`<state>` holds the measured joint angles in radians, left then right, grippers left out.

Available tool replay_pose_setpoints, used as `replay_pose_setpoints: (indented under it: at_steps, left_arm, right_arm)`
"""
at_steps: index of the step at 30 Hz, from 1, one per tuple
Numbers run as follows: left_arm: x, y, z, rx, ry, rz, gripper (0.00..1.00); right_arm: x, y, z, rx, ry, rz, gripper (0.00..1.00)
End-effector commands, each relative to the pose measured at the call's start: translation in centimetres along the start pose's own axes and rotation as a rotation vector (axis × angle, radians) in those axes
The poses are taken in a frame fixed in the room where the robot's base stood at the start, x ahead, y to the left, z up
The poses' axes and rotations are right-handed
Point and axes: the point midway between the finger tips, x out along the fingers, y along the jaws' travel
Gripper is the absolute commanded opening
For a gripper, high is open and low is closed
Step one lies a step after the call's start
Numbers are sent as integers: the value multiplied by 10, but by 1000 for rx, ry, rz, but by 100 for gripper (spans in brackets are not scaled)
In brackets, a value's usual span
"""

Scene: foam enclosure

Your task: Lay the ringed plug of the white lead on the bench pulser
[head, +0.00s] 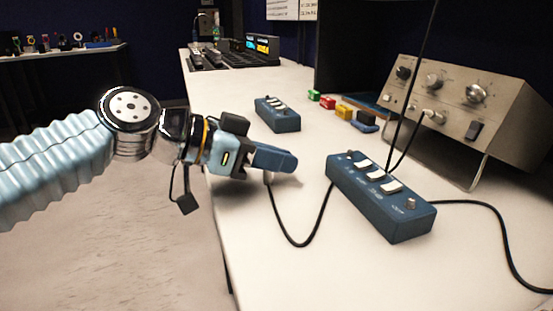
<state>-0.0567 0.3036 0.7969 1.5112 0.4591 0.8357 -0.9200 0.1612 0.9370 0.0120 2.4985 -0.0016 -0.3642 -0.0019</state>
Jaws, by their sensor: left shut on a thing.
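My left gripper (280,160) is shut over the near left part of the white bench. A small pale plug end (268,178) shows under its fingers, mostly hidden by them; I cannot make out a ring on it. A dark cord (300,244) hangs from it and loops to the blue switch box (385,208). No white lead can be made out. A beige metal instrument with knobs (470,105), likely the bench pulser, stands tilted at the right, apart from the gripper. My right gripper is not in view.
A smaller blue box (277,114) stands beyond my left gripper. Several small coloured blocks (343,112) lie left of the instrument. A dark cable (490,212) runs off the blue switch box to the right. The bench's front (310,285) is bare.

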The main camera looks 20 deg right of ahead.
Motion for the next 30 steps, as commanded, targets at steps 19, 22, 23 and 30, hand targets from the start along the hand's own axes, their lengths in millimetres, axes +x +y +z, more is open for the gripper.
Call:
replay_pose_setpoints:
  at_steps: [19,22,23,30]
  left_arm:
    - [1,0,1,0,0,0,37]
    - [0,0,0,0,0,0,37]
    - [0,0,-1,0,0,0,37]
    - [-39,-2,0,0,1,-7,37]
  right_arm:
    - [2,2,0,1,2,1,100]
    - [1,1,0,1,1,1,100]
    - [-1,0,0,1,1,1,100]
    - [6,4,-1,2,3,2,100]
